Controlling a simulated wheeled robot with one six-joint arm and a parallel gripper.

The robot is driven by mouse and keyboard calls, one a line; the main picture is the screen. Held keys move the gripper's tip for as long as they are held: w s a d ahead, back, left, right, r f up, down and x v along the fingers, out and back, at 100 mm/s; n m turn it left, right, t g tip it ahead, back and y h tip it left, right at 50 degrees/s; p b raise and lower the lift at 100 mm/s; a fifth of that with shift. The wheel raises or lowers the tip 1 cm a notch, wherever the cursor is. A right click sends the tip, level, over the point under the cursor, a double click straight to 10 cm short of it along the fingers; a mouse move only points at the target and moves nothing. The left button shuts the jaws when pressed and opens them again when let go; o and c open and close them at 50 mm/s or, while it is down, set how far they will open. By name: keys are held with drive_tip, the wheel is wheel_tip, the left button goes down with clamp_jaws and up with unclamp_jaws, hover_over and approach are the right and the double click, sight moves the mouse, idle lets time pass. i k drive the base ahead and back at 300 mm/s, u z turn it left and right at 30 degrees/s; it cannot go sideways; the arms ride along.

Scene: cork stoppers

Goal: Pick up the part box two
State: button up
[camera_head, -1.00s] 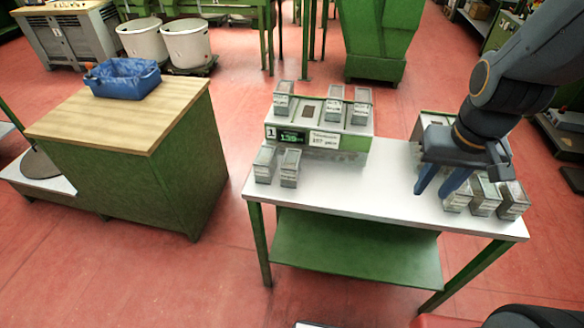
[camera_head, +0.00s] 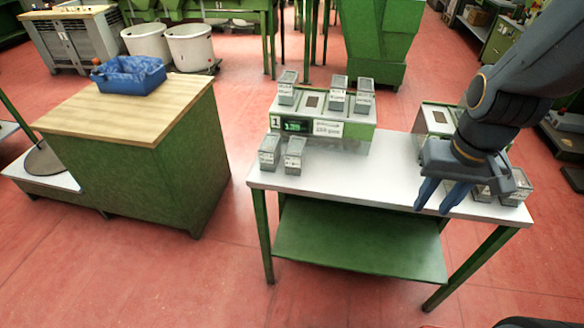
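The part boxes are small grey bins with labels too small to read, so I cannot tell which is number two. On the unit marked 1, one box (camera_head: 287,88) sits at the left and two, a middle box (camera_head: 338,94) and a right box (camera_head: 364,96), sit at the right. Two more, a left front box (camera_head: 269,153) and a right front box (camera_head: 294,156), stand on the table before it. At the table's right end a box (camera_head: 516,188) shows, others partly hidden behind my gripper (camera_head: 441,199). My gripper points down with its blue fingers apart and nothing between them.
The white-topped table (camera_head: 375,180) is bare in its middle. A second unit (camera_head: 436,122) stands at its right, partly behind my arm. A wooden-topped green cabinet (camera_head: 135,115) with a blue bin (camera_head: 128,75) stands left, across a strip of red floor.

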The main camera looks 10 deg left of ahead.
sight(294, 153)
drive_tip(key=k, duration=0.8)
drive_tip(key=u, duration=1.35)
drive_tip(key=i, duration=1.7)
drive_tip(key=z, duration=1.9)
